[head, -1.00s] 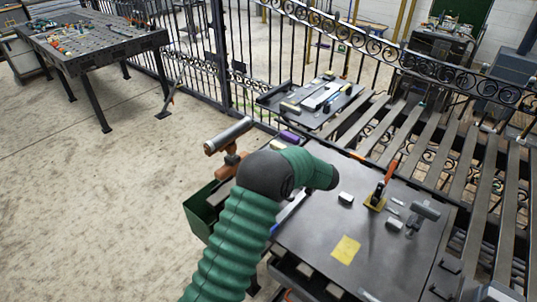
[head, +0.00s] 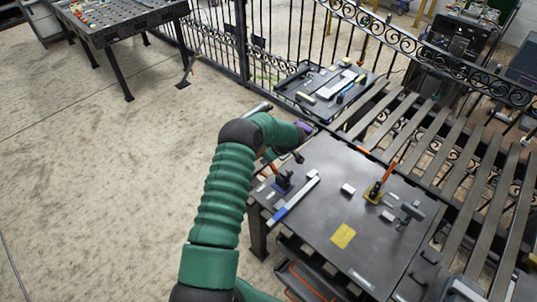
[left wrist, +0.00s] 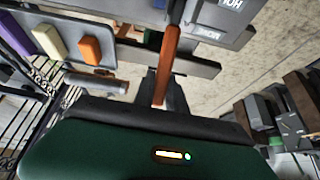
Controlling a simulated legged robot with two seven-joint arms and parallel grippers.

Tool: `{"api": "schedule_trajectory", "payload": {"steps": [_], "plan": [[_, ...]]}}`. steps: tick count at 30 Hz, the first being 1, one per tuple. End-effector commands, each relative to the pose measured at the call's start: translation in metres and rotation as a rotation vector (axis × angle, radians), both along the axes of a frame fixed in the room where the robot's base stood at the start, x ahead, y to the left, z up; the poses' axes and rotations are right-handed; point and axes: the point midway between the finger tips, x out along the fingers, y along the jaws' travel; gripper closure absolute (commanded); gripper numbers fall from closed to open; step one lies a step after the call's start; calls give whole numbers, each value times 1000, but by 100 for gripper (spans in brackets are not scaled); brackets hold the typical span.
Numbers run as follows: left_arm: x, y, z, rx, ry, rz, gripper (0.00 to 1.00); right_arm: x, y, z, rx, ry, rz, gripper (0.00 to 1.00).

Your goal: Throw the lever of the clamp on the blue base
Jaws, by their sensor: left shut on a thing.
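The clamp on the blue base (head: 284,184) stands at the left edge of the dark workbench in the head view, partly behind my arm. Its orange lever (left wrist: 168,60) runs down the middle of the left wrist view into my left gripper (left wrist: 160,98). The gripper is shut on the lever. In the head view, my green left arm hides most of the gripper and part of the lever. My right gripper is in neither view.
A white block (head: 348,189), a yellow sheet (head: 343,236) and a blue-and-silver bar (head: 296,198) lie on the workbench (head: 320,225). An iron fence (head: 300,35) runs behind.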

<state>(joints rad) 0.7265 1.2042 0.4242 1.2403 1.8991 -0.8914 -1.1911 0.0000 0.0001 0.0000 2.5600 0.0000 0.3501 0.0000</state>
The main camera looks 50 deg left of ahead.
Motion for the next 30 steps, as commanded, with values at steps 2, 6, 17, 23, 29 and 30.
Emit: {"api": "schedule_trajectory", "payload": {"steps": [2, 6, 17, 23, 29, 30], "plan": [[0, 3, 1, -4, -4, 1, 100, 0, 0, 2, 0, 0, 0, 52], [0, 3, 0, -7, -4, 0, 100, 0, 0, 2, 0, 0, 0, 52], [0, 2, 0, -7, -3, 1, 68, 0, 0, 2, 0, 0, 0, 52], [0, 2, 0, -8, -2, 0, 62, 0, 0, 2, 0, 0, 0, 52], [0, -1, 3, -8, -3, 0, 62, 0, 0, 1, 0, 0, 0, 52], [0, -3, 7, -8, -4, -1, 62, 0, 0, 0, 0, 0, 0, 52]]}}
